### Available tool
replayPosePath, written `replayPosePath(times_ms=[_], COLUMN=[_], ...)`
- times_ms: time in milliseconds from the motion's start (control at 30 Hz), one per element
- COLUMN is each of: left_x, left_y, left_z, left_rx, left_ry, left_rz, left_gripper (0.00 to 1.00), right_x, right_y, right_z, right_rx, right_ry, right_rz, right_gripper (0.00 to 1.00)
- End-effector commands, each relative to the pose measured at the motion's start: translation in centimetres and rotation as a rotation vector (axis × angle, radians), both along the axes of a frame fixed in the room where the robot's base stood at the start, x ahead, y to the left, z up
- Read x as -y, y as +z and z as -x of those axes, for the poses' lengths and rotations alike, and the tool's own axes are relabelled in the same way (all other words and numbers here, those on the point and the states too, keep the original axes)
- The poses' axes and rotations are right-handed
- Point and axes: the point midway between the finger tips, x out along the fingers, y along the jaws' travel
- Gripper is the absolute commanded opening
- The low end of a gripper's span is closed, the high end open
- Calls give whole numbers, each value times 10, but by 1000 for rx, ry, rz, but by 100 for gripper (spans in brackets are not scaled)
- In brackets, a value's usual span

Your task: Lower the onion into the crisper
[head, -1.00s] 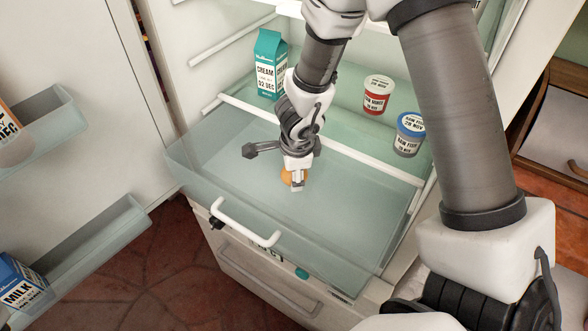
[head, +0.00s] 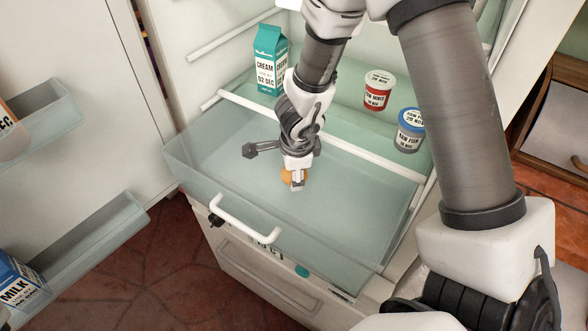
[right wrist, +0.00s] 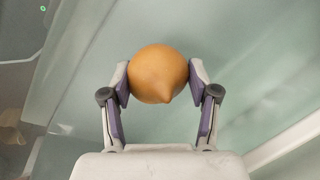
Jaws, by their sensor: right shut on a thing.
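The onion (right wrist: 158,73) is round and orange-brown with a small pointed tip. My right gripper (right wrist: 159,80) is shut on it, one finger on each side. In the head view the onion (head: 287,176) shows only in part behind the gripper (head: 296,184), over the open crisper drawer. The crisper (head: 345,210) is a clear, pale green drawer pulled out of the fridge, with a white handle (head: 243,224). I see nothing else in it. I cannot tell how far the onion is above the crisper's floor. My left gripper is not in view.
On the shelf behind the crisper stand a teal cream carton (head: 269,62), a red-labelled tub (head: 377,90) and a blue-lidded tub (head: 410,130). The open fridge door at left has bins (head: 95,235) with a milk carton (head: 20,282). A wooden cabinet (head: 555,130) is at right.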

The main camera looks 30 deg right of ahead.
Motion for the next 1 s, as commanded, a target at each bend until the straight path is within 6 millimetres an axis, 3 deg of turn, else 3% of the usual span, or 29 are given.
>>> replayPosePath(times_ms=[1000], left_x=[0], left_y=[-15], left_z=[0], left_rx=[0], left_ry=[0], left_rz=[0], left_gripper=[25], right_x=[0], right_y=[-16], right_z=[0], right_rx=[0], right_ry=[0], right_rz=[0], right_gripper=[22])
